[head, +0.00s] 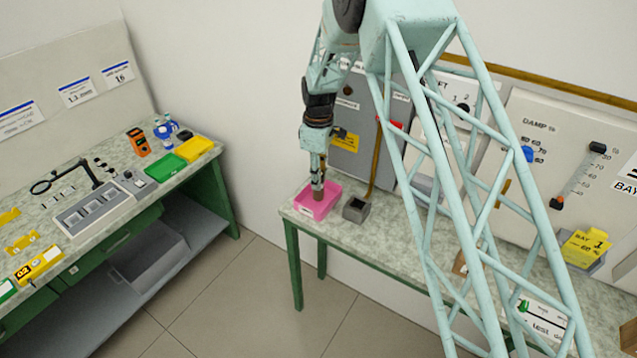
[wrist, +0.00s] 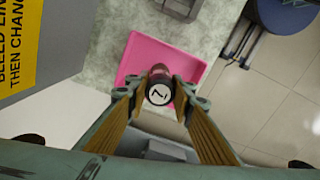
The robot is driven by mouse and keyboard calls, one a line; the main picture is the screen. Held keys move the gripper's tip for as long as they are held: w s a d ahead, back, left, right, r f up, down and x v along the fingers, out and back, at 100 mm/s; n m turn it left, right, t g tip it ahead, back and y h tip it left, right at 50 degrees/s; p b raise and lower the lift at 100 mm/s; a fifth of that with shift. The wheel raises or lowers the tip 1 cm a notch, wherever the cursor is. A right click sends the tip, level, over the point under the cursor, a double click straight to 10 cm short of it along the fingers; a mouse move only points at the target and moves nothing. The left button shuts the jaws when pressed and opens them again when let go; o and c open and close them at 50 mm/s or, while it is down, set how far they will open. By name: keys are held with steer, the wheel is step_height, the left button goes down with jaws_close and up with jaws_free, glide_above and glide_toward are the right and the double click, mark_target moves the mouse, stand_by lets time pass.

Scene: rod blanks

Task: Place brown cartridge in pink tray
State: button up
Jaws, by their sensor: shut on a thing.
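The pink tray (head: 316,202) stands at the left end of the right-hand bench in the head view. It also shows in the wrist view (wrist: 190,58), beneath my gripper. My gripper (head: 318,186) points down over the tray. In the wrist view its two fingers (wrist: 159,92) are shut on the brown cartridge (wrist: 159,75), which has a white round end cap with a dark mark. The cartridge overlaps the tray in the picture. I cannot tell whether its lower end touches the tray floor. In the head view the cartridge is too small to make out.
A grey open box (head: 356,210) stands just right of the tray. Wall panels with a yellow label (head: 345,140) rise close behind. A left bench (head: 105,195) holds a green tray (head: 165,167), a yellow tray (head: 194,148) and tools. Floor (head: 250,290) is clear between the benches.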

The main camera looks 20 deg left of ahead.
steer(key=shift+f, duration=0.9)
steer(key=shift+f, duration=0.15)
steer(key=o, duration=0.9)
steer(key=shift+r, duration=0.2)
steer(key=shift+r+b, duration=0.5)
steer(key=shift+r, duration=5.45)
